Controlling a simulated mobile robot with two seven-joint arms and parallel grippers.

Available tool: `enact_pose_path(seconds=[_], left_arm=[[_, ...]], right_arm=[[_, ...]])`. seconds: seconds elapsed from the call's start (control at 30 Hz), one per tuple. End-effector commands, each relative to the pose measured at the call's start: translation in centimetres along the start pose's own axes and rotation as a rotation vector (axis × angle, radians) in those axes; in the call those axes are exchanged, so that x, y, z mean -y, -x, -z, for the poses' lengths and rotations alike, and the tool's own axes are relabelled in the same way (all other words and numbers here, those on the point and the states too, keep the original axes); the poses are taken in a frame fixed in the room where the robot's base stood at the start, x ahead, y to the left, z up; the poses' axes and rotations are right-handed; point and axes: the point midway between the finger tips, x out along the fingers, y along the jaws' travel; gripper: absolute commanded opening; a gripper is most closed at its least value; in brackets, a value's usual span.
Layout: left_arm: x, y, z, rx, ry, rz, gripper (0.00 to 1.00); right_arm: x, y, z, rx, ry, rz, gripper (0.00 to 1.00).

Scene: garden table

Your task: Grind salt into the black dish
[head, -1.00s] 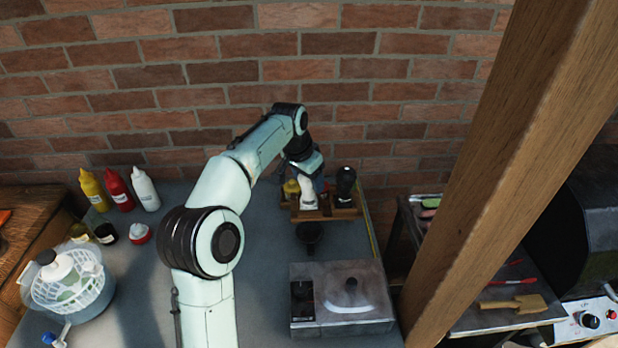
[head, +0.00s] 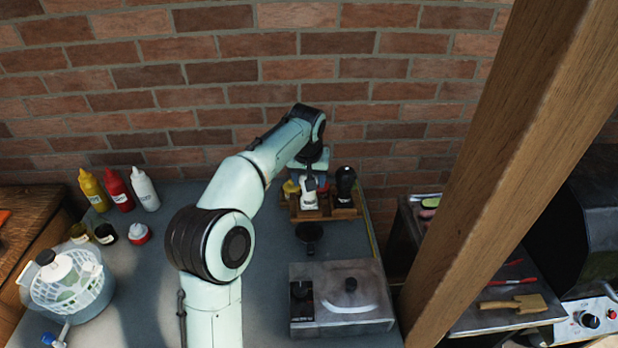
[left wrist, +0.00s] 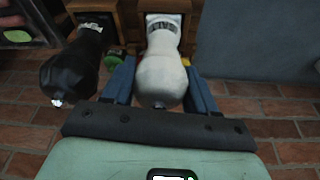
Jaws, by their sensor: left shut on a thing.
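The white grinder (head: 309,197) stands upright in the wooden rack (head: 346,213) near the wall. My left gripper (head: 309,174) is over it from above. In the left wrist view the white grinder (left wrist: 160,75) lies between the two blue fingers of my left gripper (left wrist: 160,88), which is shut on it. A black grinder (head: 346,184) stands to the right in the same rack; it also shows in the left wrist view (left wrist: 72,68). The black dish (head: 309,233) sits on the table just in front of the rack. My right gripper is not in view.
A metal burner box (head: 340,305) stands in front of the dish. Yellow, red and white squeeze bottles (head: 118,190), small jars (head: 105,234) and a salad spinner (head: 68,285) are at the left. A wooden post (head: 510,170) rises at the right.

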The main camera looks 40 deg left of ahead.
Motion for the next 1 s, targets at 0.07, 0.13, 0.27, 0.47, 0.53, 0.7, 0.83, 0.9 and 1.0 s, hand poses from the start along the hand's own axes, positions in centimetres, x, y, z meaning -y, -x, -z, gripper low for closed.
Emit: enact_pose_path(seconds=[0.07, 0.13, 0.27, 0.47, 0.53, 0.7, 0.83, 0.9, 1.0], left_arm=[[0.17, -0.03, 0.02, 0.000, -0.048, -0.015, 0.21], [0.18, -0.04, 0.04, -0.001, -0.129, -0.041, 0.21], [0.17, -0.06, 0.04, -0.001, -0.300, -0.094, 0.21], [0.11, -0.06, 0.04, 0.000, -0.531, -0.166, 0.21], [0.08, -0.04, 0.05, -0.001, -0.577, -0.180, 0.21], [-0.03, -0.01, 0.01, -0.001, -0.605, -0.188, 0.21], [-0.05, -0.01, 0.00, -0.001, -0.603, -0.188, 0.21], [-0.08, -0.01, -0.02, 0.000, -0.582, -0.181, 0.21], [-0.17, 0.00, -0.08, -0.001, -0.489, -0.151, 0.21]], right_arm=[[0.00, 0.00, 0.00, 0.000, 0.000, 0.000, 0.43], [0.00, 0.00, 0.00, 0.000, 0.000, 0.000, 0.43], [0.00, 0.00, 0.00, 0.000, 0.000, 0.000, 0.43], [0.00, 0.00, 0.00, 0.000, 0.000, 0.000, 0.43], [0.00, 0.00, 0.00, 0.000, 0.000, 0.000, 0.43], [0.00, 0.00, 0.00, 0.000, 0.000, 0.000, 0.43], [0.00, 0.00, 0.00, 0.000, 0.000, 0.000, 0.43], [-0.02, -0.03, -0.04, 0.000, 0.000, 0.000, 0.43], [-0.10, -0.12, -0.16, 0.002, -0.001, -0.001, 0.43]])
